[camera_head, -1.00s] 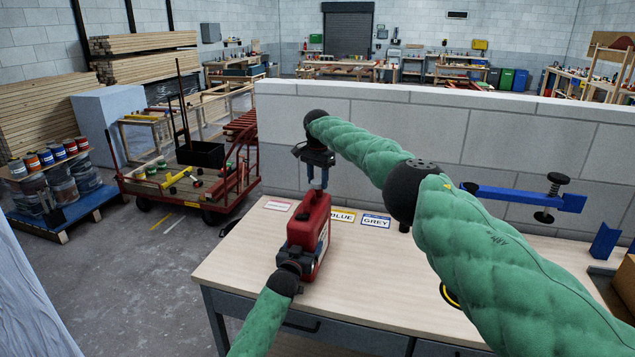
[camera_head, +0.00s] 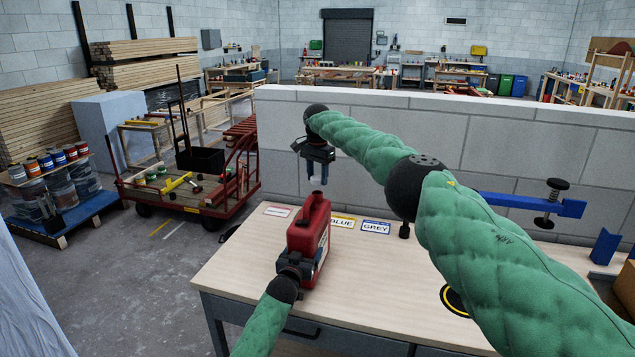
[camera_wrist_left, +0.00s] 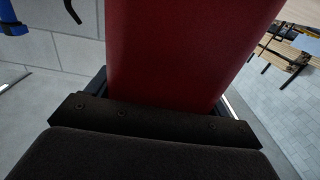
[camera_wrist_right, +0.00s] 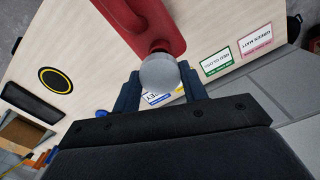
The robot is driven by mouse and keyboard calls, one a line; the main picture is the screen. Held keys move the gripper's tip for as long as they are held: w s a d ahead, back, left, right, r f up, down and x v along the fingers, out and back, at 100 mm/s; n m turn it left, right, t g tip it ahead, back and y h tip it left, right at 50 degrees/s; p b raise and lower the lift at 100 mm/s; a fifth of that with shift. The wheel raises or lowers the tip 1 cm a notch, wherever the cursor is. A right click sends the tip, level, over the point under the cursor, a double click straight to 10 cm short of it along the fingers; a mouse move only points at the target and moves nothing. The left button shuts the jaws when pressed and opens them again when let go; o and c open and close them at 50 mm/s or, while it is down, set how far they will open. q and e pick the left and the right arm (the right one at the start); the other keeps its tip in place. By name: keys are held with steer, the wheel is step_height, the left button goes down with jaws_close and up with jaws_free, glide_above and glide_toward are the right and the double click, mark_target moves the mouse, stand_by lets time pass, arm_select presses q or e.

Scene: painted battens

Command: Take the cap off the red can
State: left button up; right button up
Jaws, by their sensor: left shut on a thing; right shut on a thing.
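The red can (camera_head: 310,235) is upright at the left end of the bench, its bare neck and spout pointing up. My left gripper (camera_head: 292,272) is shut on its lower near side; the left wrist view shows the can's red wall (camera_wrist_left: 185,50) filling the jaws. My right gripper (camera_head: 315,176) is above the spout, pointing down, shut on a pale grey cap (camera_wrist_right: 160,72). In the head view the cap appears just above the spout, with a small gap between them. In the right wrist view the cap hides the spout's tip.
The bench (camera_head: 400,270) carries a BLUE card (camera_head: 342,221), a GREY card (camera_head: 376,227) and a yellow-ringed black disc (camera_head: 455,300). A block wall (camera_head: 400,125) stands behind. A blue clamp (camera_head: 530,204) is at the right. The bench middle is clear.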

arm_select(q)
steer(key=o, duration=1.8)
